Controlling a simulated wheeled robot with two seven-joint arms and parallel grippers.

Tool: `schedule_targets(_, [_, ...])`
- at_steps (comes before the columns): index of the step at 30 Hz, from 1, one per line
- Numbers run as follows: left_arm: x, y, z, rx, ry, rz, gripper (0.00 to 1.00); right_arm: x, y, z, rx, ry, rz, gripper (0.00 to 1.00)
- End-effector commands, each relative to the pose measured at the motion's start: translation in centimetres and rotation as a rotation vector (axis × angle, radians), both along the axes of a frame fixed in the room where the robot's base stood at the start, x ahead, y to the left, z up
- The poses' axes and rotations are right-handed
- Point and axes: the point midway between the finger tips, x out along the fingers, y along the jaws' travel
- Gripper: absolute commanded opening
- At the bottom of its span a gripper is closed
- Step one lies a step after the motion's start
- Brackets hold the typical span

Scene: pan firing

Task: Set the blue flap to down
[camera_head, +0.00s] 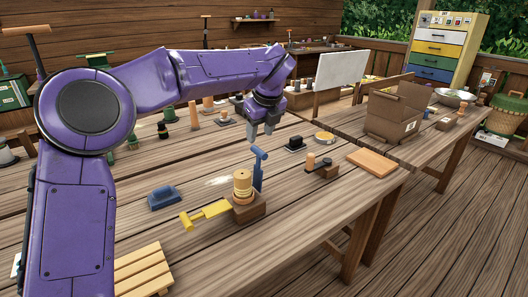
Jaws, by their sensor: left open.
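The blue flap (258,168) stands upright at the back of a small wooden block (250,210) on the table, with a short crossbar at its top. A yellow flap (205,213) of similar shape lies low to the left of the block. My left gripper (260,132) points down with its fingers apart and empty. In the picture it is just above the top of the blue flap; I cannot tell the gap in depth. My right gripper is not in view.
A blue block-like tool (164,197) lies left of the flaps, and a slatted wooden rack (143,270) is at the front. A wooden board (372,162), small stamps (318,165) and a yellow tin (324,138) lie to the right. The table's front right is clear.

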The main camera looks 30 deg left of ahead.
Motion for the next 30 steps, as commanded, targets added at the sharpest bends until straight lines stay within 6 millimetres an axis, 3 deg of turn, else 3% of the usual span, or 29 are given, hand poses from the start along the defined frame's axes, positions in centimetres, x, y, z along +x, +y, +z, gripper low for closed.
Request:
schedule_targets(14, [2.0, 2.9, -8.3, 0.001, 0.004, 0.000, 0.48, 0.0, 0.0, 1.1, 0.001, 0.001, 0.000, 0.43])
schedule_targets(25, [2.2, 3.3, -9.4, 0.002, 0.002, -0.001, 0.48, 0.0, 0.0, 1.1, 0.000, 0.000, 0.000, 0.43])
schedule_targets(26, [2.2, 3.3, -9.4, 0.002, 0.002, -0.001, 0.42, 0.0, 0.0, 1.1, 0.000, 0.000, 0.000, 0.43])
schedule_targets(30, [2.2, 3.3, -9.4, 0.002, 0.002, -0.002, 0.00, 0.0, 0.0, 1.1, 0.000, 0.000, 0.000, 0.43])
